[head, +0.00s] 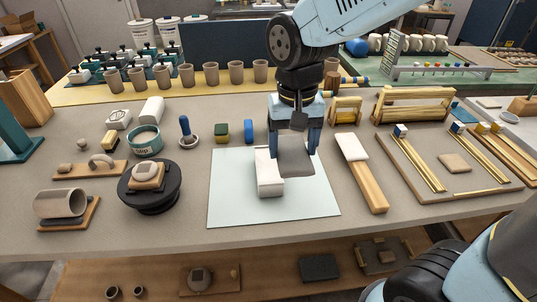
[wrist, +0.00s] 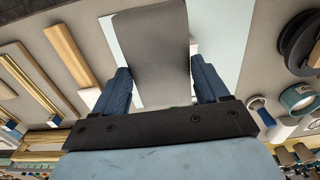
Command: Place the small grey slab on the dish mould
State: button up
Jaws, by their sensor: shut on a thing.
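My gripper (head: 294,146) is shut on a small grey slab (head: 297,163), with one blue finger at each side. The slab hangs tilted over the pale mat (head: 303,202). A white block (head: 269,186) stands on this mat, just left of the slab and partly behind it; it may be the dish mould, but I cannot be sure. In the wrist view, the slab (wrist: 152,42) fills the space between the fingers and hides most of the mat (wrist: 224,35). Whether the slab touches the white block cannot be told.
A white-ended wooden paddle (head: 366,182) lies right of the mat. A black turntable (head: 150,197) bearing a small block stands to the left. A wooden board (head: 400,174) with brass strips lies at the right. Cups (head: 211,75) line the back. The mat's front part is clear.

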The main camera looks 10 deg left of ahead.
jog(key=w+a+f, duration=0.2)
jog(key=w, duration=0.1)
jog(key=w+a+f, duration=0.1)
jog(key=w, duration=0.1)
jog(key=shift+w+a, duration=0.15)
jog(key=shift+a, duration=0.15)
jog(key=w+f, duration=0.1)
jog(key=a+f, duration=0.1)
jog(key=w+a+f, duration=0.1)
jog(key=f, duration=0.1)
jog(key=shift+w+f, duration=0.1)
jog(key=shift+w, duration=0.25)
jog(key=shift+w+a+f, duration=0.3)
jog(key=shift+w+f, duration=0.15)
jog(key=shift+f, duration=0.2)
jog(key=shift+w+f, duration=0.1)
jog(key=shift+f, duration=1.45)
jog(key=o, duration=1.3)
jog(key=shift+f, duration=0.1)
jog(key=shift+c, duration=0.2)
